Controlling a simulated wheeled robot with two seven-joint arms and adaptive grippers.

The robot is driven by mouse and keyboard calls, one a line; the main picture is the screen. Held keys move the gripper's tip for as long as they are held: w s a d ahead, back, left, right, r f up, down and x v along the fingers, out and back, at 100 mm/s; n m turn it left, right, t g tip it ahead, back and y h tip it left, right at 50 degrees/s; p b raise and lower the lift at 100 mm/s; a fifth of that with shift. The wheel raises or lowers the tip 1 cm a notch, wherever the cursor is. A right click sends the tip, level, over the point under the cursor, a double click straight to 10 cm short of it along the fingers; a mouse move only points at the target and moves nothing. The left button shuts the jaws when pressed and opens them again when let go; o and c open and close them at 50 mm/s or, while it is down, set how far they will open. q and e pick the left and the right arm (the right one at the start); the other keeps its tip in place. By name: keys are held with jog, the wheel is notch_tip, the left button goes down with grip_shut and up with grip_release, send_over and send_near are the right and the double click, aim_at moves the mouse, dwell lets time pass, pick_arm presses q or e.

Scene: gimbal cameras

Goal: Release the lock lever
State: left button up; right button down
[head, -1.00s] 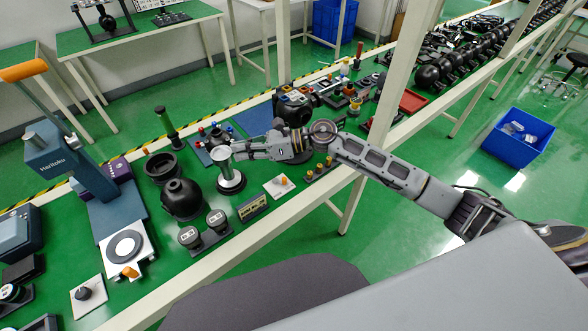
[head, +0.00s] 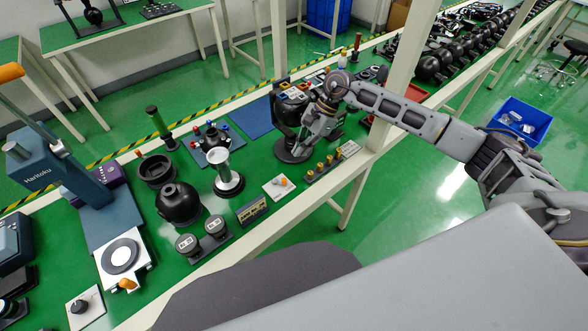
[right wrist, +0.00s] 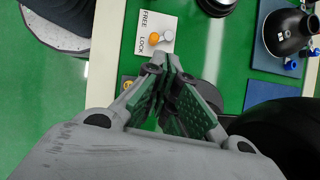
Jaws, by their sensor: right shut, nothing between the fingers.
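The lock lever is on a small white plate (head: 274,190) at the front edge of the green bench, in the middle of the head view. Its orange knob (head: 283,182) sits on the plate. In the right wrist view the plate (right wrist: 145,22) carries the words FREE and LOCK, with the orange knob (right wrist: 154,38) beside a pale round part. My right gripper (head: 301,149) is shut and empty, beyond and right of the plate in the head view. In the right wrist view its fingertips (right wrist: 172,66) appear just below the plate. My left gripper is out of view.
A clear cylinder on a black base (head: 228,185) stands left of the plate. A large black round device (head: 285,115) stands near my right gripper. A white bench post rises right.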

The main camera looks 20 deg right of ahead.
jog(key=shift+d+h, duration=0.9)
jog(key=shift+d, duration=1.45)
jog(key=shift+n, duration=0.3)
jog(key=x, duration=0.6)
jog(key=shift+w+a+p, duration=0.1)
jog(key=shift+w+p, duration=0.05)
jog(key=shift+p, duration=0.25)
jog(key=x, duration=0.3)
jog(key=shift+f, duration=0.2)
jog(key=shift+s+a+f+p, duration=0.15)
jog(key=shift+a+p, duration=0.15)
jog(key=shift+a, duration=0.15)
jog(key=shift+s+a+p, duration=0.15)
jog(key=shift+a+p, duration=0.1)
jog(key=shift+a, duration=0.25)
jog(key=shift+s+a, duration=0.25)
jog(key=shift+a, duration=0.7)
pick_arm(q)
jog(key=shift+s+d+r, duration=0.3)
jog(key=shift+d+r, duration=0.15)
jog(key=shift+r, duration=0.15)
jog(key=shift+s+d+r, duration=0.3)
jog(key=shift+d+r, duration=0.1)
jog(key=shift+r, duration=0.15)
pick_arm(e)
jog(key=shift+s+a, duration=0.1)
